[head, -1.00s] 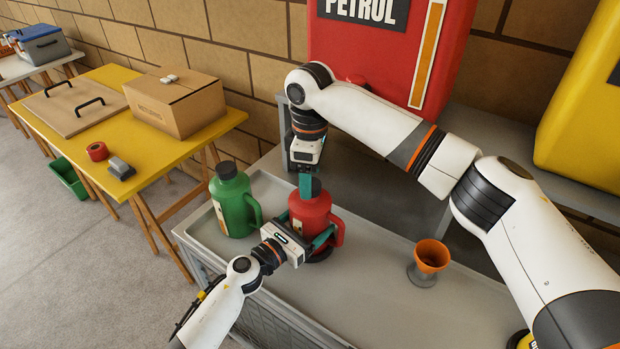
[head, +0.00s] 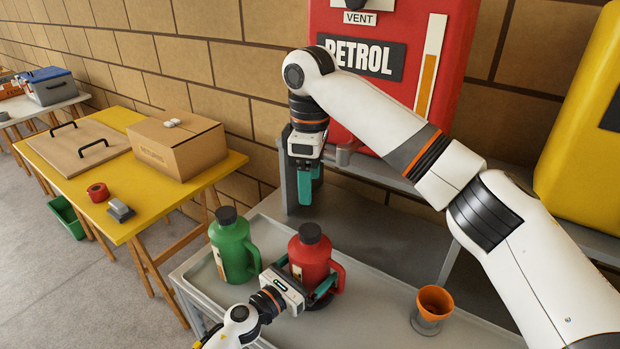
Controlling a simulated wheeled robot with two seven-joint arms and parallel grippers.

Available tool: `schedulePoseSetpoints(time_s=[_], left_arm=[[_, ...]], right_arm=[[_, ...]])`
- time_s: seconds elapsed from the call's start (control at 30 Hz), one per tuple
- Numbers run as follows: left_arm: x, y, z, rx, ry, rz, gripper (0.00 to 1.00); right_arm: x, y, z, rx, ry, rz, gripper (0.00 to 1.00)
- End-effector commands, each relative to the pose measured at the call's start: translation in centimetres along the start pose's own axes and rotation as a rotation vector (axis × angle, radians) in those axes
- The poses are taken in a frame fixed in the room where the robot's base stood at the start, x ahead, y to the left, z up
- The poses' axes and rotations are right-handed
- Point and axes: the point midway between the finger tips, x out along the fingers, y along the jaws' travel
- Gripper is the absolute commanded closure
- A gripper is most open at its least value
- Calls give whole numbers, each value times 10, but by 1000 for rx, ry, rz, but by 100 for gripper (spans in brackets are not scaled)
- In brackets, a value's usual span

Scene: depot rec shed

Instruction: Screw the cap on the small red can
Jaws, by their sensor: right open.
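The small red can (head: 309,262) stands upright on the grey tray-topped cart. A black cap (head: 310,232) sits on top of its neck and looks level; how tightly it is seated cannot be seen. My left gripper (head: 303,274) has its teal fingers on either side of the can's body, shut on it; the far contact is partly hidden. My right gripper (head: 309,187) is open and empty, fingers pointing down, above and behind the can, clear of the cap.
A green can (head: 231,249) with a dark cap stands just left of the red can. An orange funnel (head: 434,302) stands to the right on the cart top (head: 375,320). A red petrol tank (head: 400,65) stands on the shelf behind. A yellow table (head: 150,212) is at left.

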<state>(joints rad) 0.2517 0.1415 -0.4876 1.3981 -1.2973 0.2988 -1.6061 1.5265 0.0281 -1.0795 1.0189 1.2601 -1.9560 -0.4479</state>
Motion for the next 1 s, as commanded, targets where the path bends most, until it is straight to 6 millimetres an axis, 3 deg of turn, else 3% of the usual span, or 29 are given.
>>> schedulePoseSetpoints(time_s=[0.37,0.8,1.0], left_arm=[[-10,-1,1,1,-2,-1,0],[-96,0,2,1,-2,0,0],[-117,0,2,0,-1,0,0]], right_arm=[[0,0,0,0,0,0,33],[9,0,0,0,0,0,33],[13,0,0,0,0,0,33]])
